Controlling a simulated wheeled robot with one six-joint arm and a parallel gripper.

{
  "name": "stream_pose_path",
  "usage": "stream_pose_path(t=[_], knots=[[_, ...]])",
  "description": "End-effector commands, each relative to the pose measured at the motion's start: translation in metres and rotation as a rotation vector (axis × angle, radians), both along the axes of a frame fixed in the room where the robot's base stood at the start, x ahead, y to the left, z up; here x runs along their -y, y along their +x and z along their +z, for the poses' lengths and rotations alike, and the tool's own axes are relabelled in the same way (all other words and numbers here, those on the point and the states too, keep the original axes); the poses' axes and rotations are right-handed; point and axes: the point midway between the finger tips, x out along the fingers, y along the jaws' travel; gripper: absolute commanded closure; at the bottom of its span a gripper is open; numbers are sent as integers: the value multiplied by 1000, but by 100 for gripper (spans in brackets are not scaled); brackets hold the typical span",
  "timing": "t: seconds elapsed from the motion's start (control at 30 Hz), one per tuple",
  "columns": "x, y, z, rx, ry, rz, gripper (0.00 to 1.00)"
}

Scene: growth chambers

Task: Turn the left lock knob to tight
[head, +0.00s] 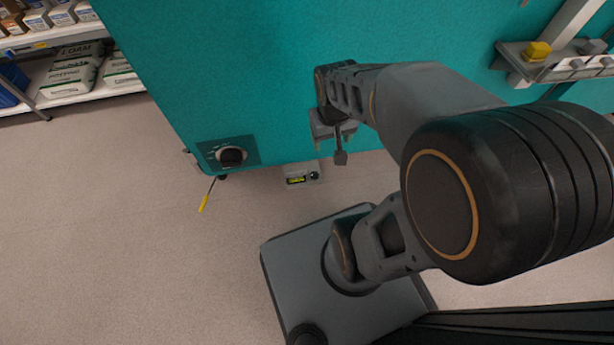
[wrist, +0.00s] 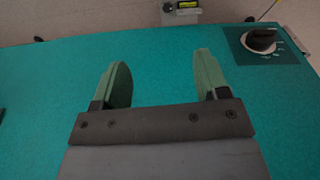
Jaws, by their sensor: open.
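One black round knob (head: 231,156) sits on a dark square plate with white markings, at the lower left corner of a teal panel. The knob also shows at the upper right of the wrist view (wrist: 262,40), with a pale mark on its face. The markings are too small to read. My gripper (head: 329,148) is to the right of the knob in the head view, apart from it and in front of the panel. In the wrist view my gripper (wrist: 161,66) has its two green fingers spread, with only bare teal panel between them.
A lever with a yellow grip (head: 204,203) hangs below the knob. A small grey box with a yellow-green display (head: 302,175) is at the panel's lower edge. Shelves with bags (head: 72,76) stand at the far left. A grey ledge (head: 552,68) is at the upper right. Floor at left is clear.

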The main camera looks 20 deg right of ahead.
Motion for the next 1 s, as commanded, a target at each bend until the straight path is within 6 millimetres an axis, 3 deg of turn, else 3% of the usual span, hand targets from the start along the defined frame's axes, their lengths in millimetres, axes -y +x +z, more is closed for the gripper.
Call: stream_pose_path(t=[0.27, 0.4, 0.53, 0.63, 0.73, 0.83, 1.0], knots=[[129, 41, -103, -158, -173, 21, 32], [190, 62, -173, -126, -234, 168, 32], [225, 80, -248, -20, -227, 371, 32], [229, 93, -303, 112, -164, 558, 32], [211, 102, -343, 268, -50, 747, 32], [186, 105, -362, 408, 78, 908, 32], [151, 103, -362, 564, 265, 1089, 32]])
